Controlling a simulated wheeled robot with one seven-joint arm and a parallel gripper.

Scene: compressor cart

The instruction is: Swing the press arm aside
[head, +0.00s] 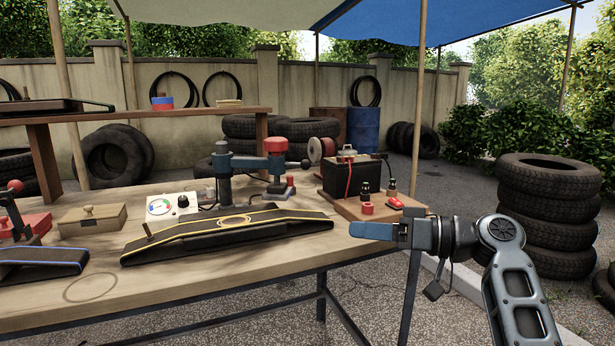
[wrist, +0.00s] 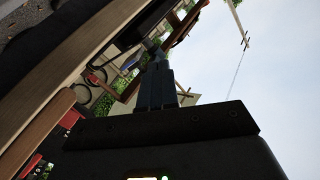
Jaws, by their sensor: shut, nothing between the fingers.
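The press stands on the wooden workbench (head: 100,290). It has a blue-grey upright post (head: 224,185). Its press arm (head: 245,163) reaches right from the post to a head with a red cap (head: 276,145), and a black knob (head: 306,164) sticks out to the right of the head. The head hangs behind the black tyre strip, not over its yellow ring. My gripper (head: 368,230) is shut and empty, to the right of the press and in front of the bench's right end, apart from both. In the wrist view, the closed fingers (wrist: 157,85) show against the tilted bench and sky.
A black tyre strip with yellow edging (head: 285,226) lies in front of the press. A battery (head: 345,176) and small bottles sit on a board at right. Stacked tyres (head: 548,215) stand right of my arm.

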